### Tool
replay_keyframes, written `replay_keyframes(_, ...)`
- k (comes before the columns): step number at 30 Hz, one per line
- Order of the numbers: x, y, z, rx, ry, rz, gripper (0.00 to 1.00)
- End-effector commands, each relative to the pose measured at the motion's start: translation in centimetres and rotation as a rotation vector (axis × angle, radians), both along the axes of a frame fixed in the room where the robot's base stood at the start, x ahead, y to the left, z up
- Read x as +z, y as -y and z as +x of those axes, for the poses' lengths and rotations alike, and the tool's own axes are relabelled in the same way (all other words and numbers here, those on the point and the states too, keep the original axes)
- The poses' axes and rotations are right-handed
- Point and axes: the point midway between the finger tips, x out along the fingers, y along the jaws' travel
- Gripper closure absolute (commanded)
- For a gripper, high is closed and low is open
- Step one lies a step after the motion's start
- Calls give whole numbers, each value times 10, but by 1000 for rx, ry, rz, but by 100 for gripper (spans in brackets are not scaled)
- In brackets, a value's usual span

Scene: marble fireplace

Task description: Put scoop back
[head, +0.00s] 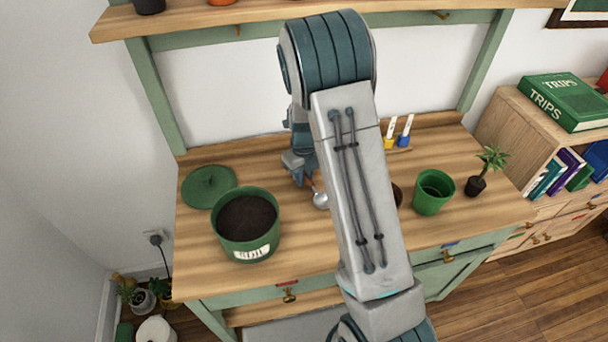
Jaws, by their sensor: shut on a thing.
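The scoop (321,200) has a shiny metal head and a reddish handle. It is in the middle of the wooden workbench (300,262), right of the soil pot. My gripper (305,179) is shut on the scoop's handle, with the metal head below it towards the front. I cannot tell whether the head touches the bench. My arm hides part of the bench to the right of the scoop.
A green pot of dark soil (247,222) stands left, with a green lid (208,186) behind it. An empty-looking green pot (433,191) and a small plant (486,170) stand right. Yellow and blue tools (397,135) are at the back. A shelf (280,14) hangs above.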

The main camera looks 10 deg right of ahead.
Motion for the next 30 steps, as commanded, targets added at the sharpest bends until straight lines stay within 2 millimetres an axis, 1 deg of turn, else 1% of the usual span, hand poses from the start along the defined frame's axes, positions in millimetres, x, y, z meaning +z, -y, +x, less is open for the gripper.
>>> replay_keyframes(6, -4, 0, 0, 1, -1, 0, 100)
replay_keyframes(7, -3, 0, 0, 1, 0, 0, 73)
replay_keyframes(8, -3, 0, 0, 1, 0, 0, 65)
replay_keyframes(9, -3, 0, 0, 1, 0, 0, 60)
replay_keyframes(17, -2, 0, 0, 1, 0, 0, 60)
replay_keyframes(20, 4, 0, 0, 1, 2, 0, 60)
replay_keyframes(23, 18, -1, 1, 2, 4, 1, 60)
replay_keyframes(30, 70, -1, 1, 2, 5, 0, 60)
